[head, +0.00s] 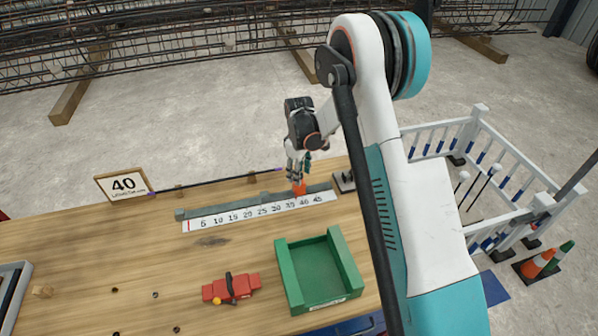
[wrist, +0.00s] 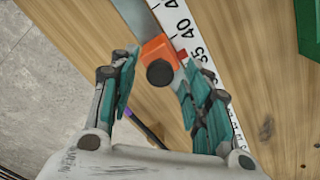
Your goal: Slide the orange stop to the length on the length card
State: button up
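The length card (head: 123,185) reads 40 and stands at the bench's back left. The orange stop (head: 299,188) sits on the rail behind the white scale (head: 260,212), near its right end. In the wrist view the stop (wrist: 157,50) has a round black knob (wrist: 160,73), and its small red pointer (wrist: 182,54) lies between the 35 and 40 marks. My gripper (head: 298,176) is over the stop. In the wrist view its fingers (wrist: 158,88) are spread to both sides of the knob, with visible gaps. It holds nothing.
A green open tray (head: 345,262) and a red clamp-like item (head: 230,288) lie in front of the scale. A thin dark rod (head: 215,182) runs along the bench's back edge. A small dark block (head: 344,181) is right of the scale. The bench's left middle is mostly clear.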

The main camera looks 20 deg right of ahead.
grip_shut()
jog(key=shift+d+b, duration=0.5)
jog(key=shift+d, duration=0.85)
jog(key=shift+o, duration=0.5)
grip_release()
jog(key=shift+a, duration=0.1)
notch_tip(320, 180, up, 12)
